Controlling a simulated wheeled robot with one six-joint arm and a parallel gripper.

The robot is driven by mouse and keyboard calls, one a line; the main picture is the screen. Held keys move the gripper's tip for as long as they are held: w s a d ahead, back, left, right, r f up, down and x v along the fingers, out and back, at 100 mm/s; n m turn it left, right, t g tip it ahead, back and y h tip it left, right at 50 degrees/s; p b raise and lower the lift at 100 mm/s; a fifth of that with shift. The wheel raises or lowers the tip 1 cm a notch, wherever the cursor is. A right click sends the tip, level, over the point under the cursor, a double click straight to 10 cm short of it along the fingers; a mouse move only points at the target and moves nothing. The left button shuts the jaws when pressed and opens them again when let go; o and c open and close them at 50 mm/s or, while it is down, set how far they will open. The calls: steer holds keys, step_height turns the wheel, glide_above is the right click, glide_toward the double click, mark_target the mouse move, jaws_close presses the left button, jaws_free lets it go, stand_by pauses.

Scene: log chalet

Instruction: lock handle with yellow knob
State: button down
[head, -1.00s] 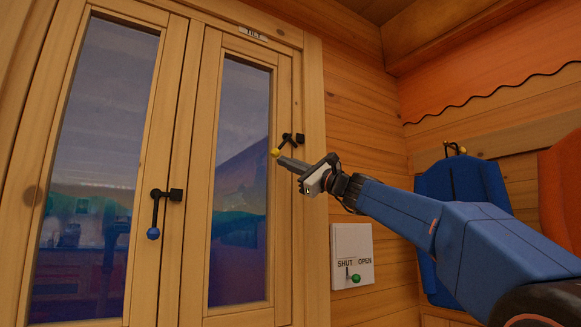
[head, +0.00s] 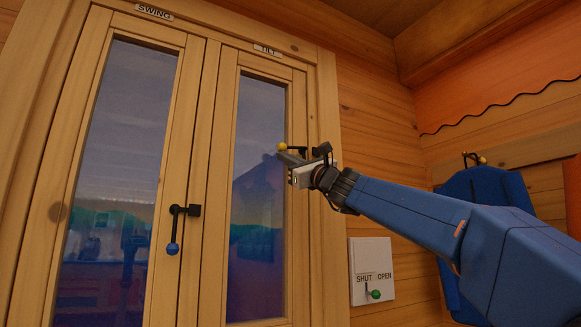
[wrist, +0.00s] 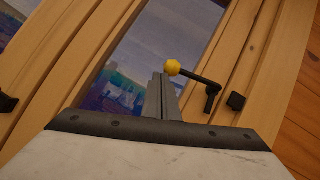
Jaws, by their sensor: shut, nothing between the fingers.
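The black handle with the yellow knob (head: 282,147) is on the right window sash labelled TILT. Its lever points left from its mount, roughly level in the head view. In the wrist view the yellow knob (wrist: 173,67) is just beyond and right of my fingertips, with the lever running right. My gripper (head: 283,157) is shut and empty, its tips just below the knob. In the wrist view the shut fingers (wrist: 158,80) overlap the knob's lower left edge; I cannot tell whether they touch it. My gripper partly hides the lever and mount in the head view.
A handle with a blue knob (head: 172,249) hangs down on the left sash, labelled SWING. A white SHUT/OPEN switch plate (head: 371,271) with a green-knobbed lever is on the wall below my arm. A blue garment (head: 470,195) hangs at right.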

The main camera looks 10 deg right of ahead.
steer(key=shift+s+a+r, duration=0.15)
steer(key=shift+a+r, duration=0.05)
steer(key=shift+r, duration=0.45)
steer(key=shift+s, duration=0.1)
